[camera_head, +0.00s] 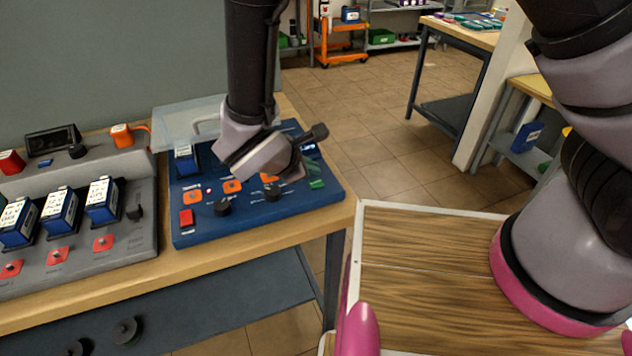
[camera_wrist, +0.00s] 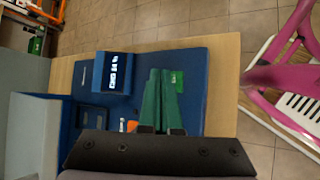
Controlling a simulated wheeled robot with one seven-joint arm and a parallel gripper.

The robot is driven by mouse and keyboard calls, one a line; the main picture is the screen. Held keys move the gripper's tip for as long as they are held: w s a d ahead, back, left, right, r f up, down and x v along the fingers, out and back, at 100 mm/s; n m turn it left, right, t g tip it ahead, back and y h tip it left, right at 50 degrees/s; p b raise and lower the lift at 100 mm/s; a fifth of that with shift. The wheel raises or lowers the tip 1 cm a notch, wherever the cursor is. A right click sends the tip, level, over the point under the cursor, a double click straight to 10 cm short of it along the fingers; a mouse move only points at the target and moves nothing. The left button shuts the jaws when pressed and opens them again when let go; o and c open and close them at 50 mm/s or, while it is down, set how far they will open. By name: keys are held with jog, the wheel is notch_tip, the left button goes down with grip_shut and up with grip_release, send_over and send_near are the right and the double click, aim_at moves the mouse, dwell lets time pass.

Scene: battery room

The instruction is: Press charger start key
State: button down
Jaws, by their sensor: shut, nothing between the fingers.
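I take this for the start key. My gripper (camera_wrist: 160,71) is shut and empty, its two dark green fingers side by side over the panel. I cannot tell whether the fingertips touch the panel.
A lit display block (camera_wrist: 117,72) rises left of the fingers. A clear cover (camera_head: 185,122) stands at the panel's back left. A grey charger (camera_head: 130,235) with several blue batteries is at the left.

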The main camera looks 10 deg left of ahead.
aim_at(313, 184)
jog(key=shift+r, duration=1.95)
jog(key=shift+w+d+r, duration=0.1)
jog(key=shift+r, duration=0.05)
jog(key=w+d+r+m+g, duration=0.3)
jog(key=w+d+r+m, duration=0.1)
jog(key=d+r+m, duration=0.4)
jog(key=w+d+r+m+g, duration=0.2)
jog(key=w+d+r+m, duration=0.3)
jog(key=d+r, duration=0.45)
jog(key=s+d+r+m+t+y, duration=0.2)
jog(key=s+d+r+m, duration=0.1)
jog(key=d+r+m, duration=0.3)
jog(key=s+d+r+m+t+y, duration=0.1)
jog(key=s+d+r+m+y, duration=0.2)
jog(key=d+r+m, duration=0.4)
jog(key=s+d+r, duration=0.1)
jog(key=d+r, duration=0.1)
jog(key=d, duration=0.2)
jog(key=shift+r+m+t+y, duration=0.3)
jog(key=shift+t, duration=0.1)
jog(key=shift+s, duration=0.1)
